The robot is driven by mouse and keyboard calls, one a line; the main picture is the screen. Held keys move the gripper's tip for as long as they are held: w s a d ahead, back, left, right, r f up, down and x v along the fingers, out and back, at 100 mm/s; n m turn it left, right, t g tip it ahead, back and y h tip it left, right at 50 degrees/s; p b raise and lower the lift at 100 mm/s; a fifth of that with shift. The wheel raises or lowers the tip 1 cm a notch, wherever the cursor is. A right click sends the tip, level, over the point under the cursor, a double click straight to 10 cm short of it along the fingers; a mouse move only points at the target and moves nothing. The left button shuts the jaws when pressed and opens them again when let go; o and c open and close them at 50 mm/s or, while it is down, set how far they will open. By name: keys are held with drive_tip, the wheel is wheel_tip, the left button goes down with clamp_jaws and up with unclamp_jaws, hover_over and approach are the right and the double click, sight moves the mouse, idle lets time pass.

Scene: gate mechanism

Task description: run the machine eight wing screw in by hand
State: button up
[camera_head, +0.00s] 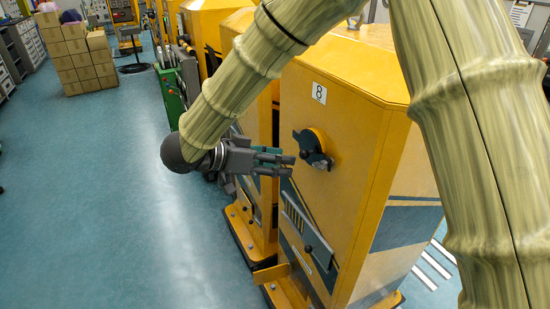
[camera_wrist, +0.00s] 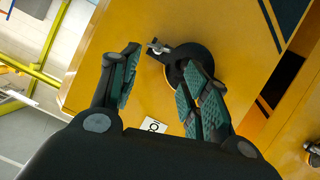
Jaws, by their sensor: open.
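Machine eight is a yellow cabinet (camera_head: 345,100) with a white number 8 label (camera_head: 319,93); the label also shows in the wrist view (camera_wrist: 153,126). On its front face is a round dark-and-yellow fitting (camera_head: 316,142), partly behind a finger in the wrist view (camera_wrist: 184,52). A small metallic piece (camera_wrist: 157,46) sits at the end of the fitting's dark arm; it looks like the wing screw, but its shape is unclear. My gripper (camera_head: 288,166) is open and empty, just left of the fitting. In the wrist view its spread fingers (camera_wrist: 162,60) have the metallic piece beyond the gap between them.
Lower on the front face are a slotted grey panel (camera_head: 296,215) and a dark knob (camera_head: 308,249). More yellow machines (camera_head: 205,25) stand behind. Stacked cardboard boxes (camera_head: 78,60) are at the back left. The blue floor (camera_head: 100,190) at left is clear.

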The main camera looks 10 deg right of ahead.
drive_tip(key=p+x, duration=0.3)
drive_tip(key=x, duration=0.6)
drive_tip(key=shift+d+r, duration=0.1)
drive_tip(key=shift+d, duration=0.15)
drive_tip(key=shift+w+d+f+p, duration=0.1)
drive_tip(key=shift+d+f+p, duration=0.25)
drive_tip(key=shift+d, duration=0.2)
drive_tip(key=c, duration=0.7)
drive_tip(key=o, duration=1)
drive_tip(key=shift+o, duration=0.2)
drive_tip(key=p, duration=0.2)
approach(322, 166)
wheel_tip(322, 166, down, 3)
drive_tip(key=shift+f, duration=0.25)
drive_tip(key=shift+c, duration=0.3)
